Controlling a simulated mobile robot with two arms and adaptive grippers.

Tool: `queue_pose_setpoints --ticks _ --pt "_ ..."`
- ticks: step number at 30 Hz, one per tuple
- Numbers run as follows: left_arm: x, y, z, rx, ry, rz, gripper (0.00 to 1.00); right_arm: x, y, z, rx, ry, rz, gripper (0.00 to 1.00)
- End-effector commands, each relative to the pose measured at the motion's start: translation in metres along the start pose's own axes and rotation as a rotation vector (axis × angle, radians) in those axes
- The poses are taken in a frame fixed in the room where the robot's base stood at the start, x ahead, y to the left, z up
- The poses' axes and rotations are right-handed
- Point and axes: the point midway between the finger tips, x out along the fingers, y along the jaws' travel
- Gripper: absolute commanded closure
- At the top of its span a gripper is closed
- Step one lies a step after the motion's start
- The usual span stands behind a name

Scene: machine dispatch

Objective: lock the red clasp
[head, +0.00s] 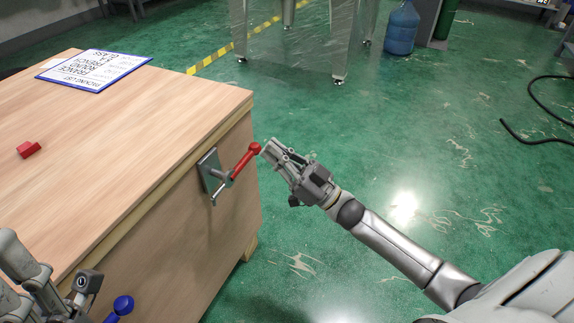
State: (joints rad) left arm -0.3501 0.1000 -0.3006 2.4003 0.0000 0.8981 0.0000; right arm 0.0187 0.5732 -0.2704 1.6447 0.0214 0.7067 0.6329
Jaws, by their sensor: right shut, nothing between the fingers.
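The red clasp (245,163) is a lever on a grey metal plate (210,171) on the side of the wooden crate (150,180). Its red handle slants up and to the right, ending in a round knob. A metal hook hangs below the plate. My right gripper (268,149) is shut and empty, with its fingertips right beside the knob; I cannot tell whether they touch it. My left gripper (25,270) is at the lower left, partly cut off by the picture edge, and its fingertips are not clear.
A red piece (29,149) and a packing list on a blue clipboard (95,70) lie on the crate top. A blue knob (123,305) shows at the lower left. The green floor (440,180) right of the crate is mostly free; a black hose (540,138) lies farther right.

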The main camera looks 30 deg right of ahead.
Motion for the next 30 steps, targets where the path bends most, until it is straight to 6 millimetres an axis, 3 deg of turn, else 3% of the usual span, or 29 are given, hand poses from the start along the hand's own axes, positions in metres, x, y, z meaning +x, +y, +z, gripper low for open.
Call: queue_pose_setpoints --ticks 5,9,13,30 --pt "-0.010 0.000 0.002 0.000 0.003 0.000 0.60 0.039 -0.001 0.000 -0.002 0.005 -0.003 1.00" --pt "-0.024 0.000 0.004 0.000 0.003 0.000 0.60 0.030 0.000 0.025 0.001 -0.002 0.002 1.00" --pt "-0.028 0.000 0.006 0.001 0.006 0.002 0.60 0.027 0.000 0.034 0.000 0.000 0.001 1.00" --pt "-0.026 0.000 0.006 0.001 0.008 0.004 0.60 0.026 0.000 0.038 0.008 0.000 0.005 1.00"
